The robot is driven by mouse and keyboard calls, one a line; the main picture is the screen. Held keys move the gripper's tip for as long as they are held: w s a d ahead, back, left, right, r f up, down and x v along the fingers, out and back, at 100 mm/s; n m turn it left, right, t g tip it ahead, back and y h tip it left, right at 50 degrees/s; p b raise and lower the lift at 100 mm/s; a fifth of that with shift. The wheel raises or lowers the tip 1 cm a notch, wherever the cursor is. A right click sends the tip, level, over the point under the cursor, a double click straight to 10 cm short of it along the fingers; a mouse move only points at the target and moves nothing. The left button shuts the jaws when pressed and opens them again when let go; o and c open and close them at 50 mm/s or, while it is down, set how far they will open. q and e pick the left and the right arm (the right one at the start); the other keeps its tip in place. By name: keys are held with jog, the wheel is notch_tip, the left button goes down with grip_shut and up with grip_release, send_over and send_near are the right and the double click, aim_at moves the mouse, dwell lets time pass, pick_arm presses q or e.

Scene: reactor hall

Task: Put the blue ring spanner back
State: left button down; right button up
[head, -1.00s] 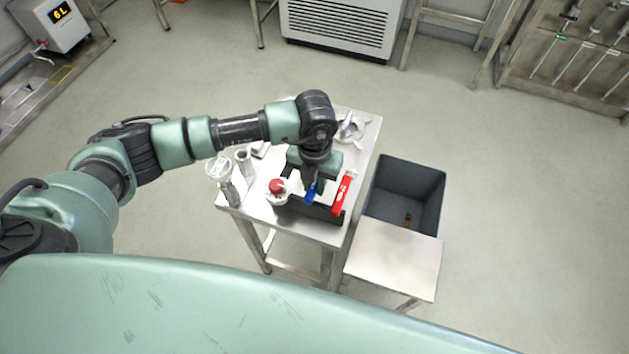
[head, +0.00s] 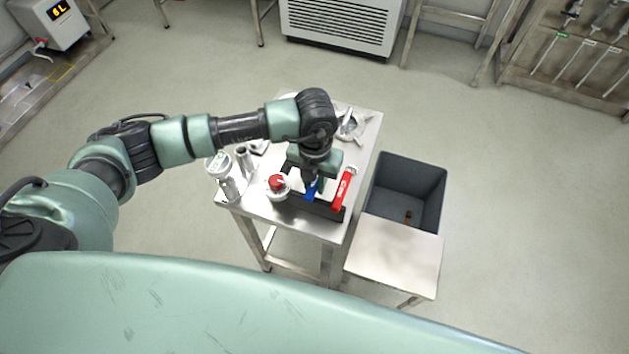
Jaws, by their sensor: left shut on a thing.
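The blue ring spanner (head: 311,189) is in the head view at the small steel table, mostly hidden by my gripper. My left gripper (head: 314,180) points down over the table and is shut on it. The spanner is at the dark holder block (head: 325,210) near the table's front edge; I cannot tell whether it is seated in it. A red tool (head: 345,187) stands in the same holder, just right of the blue one. My right gripper is not in view.
On the steel table (head: 262,208) stand a red-topped container (head: 277,184), a clear jar (head: 219,166) and a grey metal fitting (head: 350,125). A dark open bin (head: 408,185) is right of the table, with a flat metal lid (head: 396,258) in front. The floor around is clear.

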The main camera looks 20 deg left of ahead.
pick_arm(q)
jog(key=c, duration=1.2)
grip_release()
jog(key=shift+r+p, duration=1.95)
jog(key=shift+r, duration=1.1)
jog(key=shift+d+f, duration=0.1)
